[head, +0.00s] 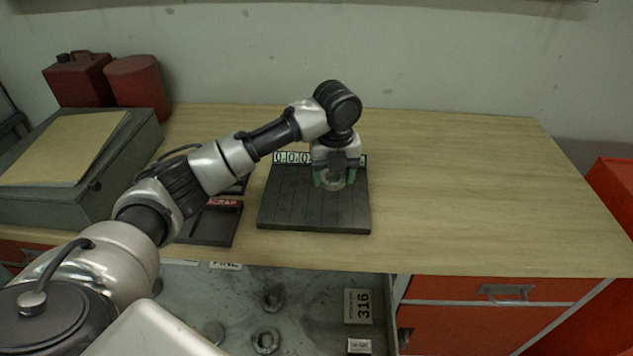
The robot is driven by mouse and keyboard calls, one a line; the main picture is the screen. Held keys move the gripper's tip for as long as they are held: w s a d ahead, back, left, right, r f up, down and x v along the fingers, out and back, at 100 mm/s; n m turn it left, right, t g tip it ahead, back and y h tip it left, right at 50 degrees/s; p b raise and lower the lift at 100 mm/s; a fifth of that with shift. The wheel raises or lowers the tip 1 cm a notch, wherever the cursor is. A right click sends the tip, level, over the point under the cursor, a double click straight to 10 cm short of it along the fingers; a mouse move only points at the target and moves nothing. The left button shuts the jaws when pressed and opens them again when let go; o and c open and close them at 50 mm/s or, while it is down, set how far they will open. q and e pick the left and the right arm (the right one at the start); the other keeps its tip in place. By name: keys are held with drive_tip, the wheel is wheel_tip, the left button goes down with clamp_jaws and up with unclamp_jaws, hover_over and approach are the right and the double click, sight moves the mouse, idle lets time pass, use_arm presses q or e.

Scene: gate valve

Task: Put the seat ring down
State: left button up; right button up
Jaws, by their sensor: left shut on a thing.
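My left gripper (334,181) points down over the right part of a dark slotted board (290,208) on the wooden bench. Its greenish fingers are shut on a small grey ring, the seat ring (334,185), at or just above the board's surface. I cannot tell whether the ring touches the board. White labels with digits (291,158) line the board's back edge, partly hidden by the gripper. My right gripper is not in view.
A dark tray with a red "SCRAP" label (224,203) lies left of the board. An open drawer (310,290) below holds several ring-like parts and a "316" label. A grey case and red cans stand at left. The bench's right side (480,190) is clear.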

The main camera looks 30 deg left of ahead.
use_arm(q)
hover_over(316, 195)
drive_tip(key=f, duration=0.2)
drive_tip(key=f+p, duration=0.1)
drive_tip(key=shift+d, duration=0.25)
drive_tip(key=shift+w+a+f, duration=0.1)
drive_tip(key=shift+a+f, duration=0.2)
drive_tip(key=shift+f, duration=0.1)
wheel_tip(316, 195, down, 3)
drive_tip(key=shift+f+p, duration=0.1)
drive_tip(key=shift+p, duration=0.5)
drive_tip(key=shift+f, duration=0.25)
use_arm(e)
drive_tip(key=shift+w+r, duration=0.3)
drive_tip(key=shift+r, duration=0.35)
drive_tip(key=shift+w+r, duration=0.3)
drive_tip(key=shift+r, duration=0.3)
use_arm(q)
drive_tip(key=shift+f, duration=0.15)
drive_tip(key=o, duration=1)
drive_tip(key=shift+o, duration=0.2)
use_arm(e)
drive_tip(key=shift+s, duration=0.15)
